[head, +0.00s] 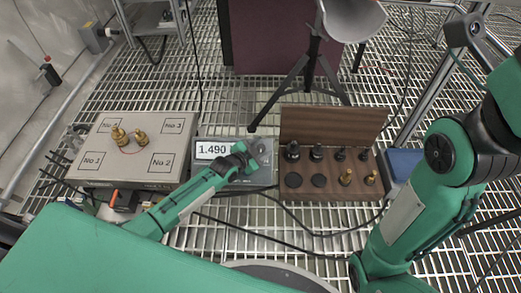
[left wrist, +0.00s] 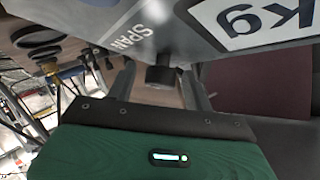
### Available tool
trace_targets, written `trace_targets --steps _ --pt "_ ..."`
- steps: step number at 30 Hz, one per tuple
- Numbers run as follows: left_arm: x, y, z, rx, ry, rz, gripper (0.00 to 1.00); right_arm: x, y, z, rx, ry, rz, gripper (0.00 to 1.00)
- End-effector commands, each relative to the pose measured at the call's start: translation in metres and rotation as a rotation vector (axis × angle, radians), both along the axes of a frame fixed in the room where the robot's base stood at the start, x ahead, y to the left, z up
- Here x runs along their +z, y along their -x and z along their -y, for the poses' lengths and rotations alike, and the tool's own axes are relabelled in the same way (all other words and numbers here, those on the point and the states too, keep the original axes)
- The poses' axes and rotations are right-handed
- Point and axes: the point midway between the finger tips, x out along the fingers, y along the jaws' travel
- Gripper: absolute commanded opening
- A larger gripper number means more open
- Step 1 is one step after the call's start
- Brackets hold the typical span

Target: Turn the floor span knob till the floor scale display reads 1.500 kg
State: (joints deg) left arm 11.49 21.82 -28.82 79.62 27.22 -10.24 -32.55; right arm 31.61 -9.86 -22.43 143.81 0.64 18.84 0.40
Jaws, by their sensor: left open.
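The floor scale display (head: 213,150) reads 1.490 in the head view; the rest of its face is hidden by my left gripper. My left gripper (head: 249,152) is at the right end of the display box. In the left wrist view, the dark span knob (left wrist: 163,77) sticks out below the word SPAN (left wrist: 130,38). It lies between the two open fingers, with a gap visible on each side. My right arm stands at the right of the head view, but its gripper cannot be made out.
A scale platform (head: 95,168) with numbered corner squares and brass weights (head: 119,136) stands at the left. A wooden weight case (head: 327,196), open, stands right of the display, with a tripod (head: 313,60) behind. Cables cross the grated floor.

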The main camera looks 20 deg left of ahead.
Motion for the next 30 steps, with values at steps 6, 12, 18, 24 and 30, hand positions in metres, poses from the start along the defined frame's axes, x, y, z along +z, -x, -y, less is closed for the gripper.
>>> trace_targets --steps 6,12,18,24,30 --pt "0.0003 0.0002 0.0002 0.000 0.001 0.000 0.42 0.0003 0.0000 0.0001 0.000 0.000 0.000 0.00" --pt "0.0002 0.0003 0.0002 0.000 0.001 0.000 0.07 0.0003 0.0000 0.0001 0.000 -0.001 0.000 0.00" --pt "0.0017 -0.0006 0.0012 -0.022 -0.012 0.000 0.07 0.0003 0.0000 0.0001 0.000 0.000 0.000 0.00" --pt "0.0032 -0.0018 0.0019 -0.097 -0.062 -0.011 0.07 -0.0002 -0.0001 0.0000 0.000 0.000 0.000 0.00" --pt "0.0038 -0.0024 0.0036 -0.173 -0.110 -0.022 0.08 -0.0033 -0.0002 -0.0002 -0.001 0.000 -0.001 0.00"
